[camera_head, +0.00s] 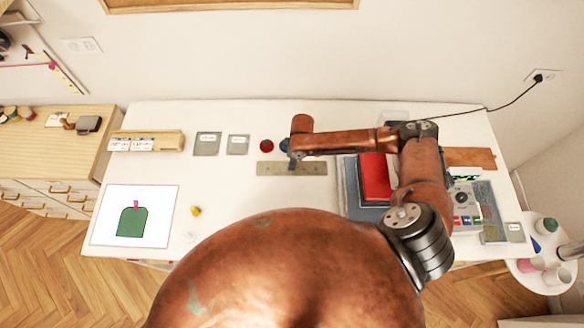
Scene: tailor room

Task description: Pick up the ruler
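The ruler (312,168) is a flat, grey-tan strip lying crosswise on the white table, near its middle. My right arm reaches in from the right, across the table. My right gripper (291,161) points down at the ruler, and its small dark tip overlaps the ruler's upper edge near the middle. The fingers are too small and too hidden by the wrist to tell whether they are open or shut, or whether they touch the ruler. My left gripper is not in view.
Red (266,145) and blue (284,145) round items sit just behind the ruler. A red book-like item (375,177) lies right of it, under my arm. A white sheet with a green shape (131,222) lies at left.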

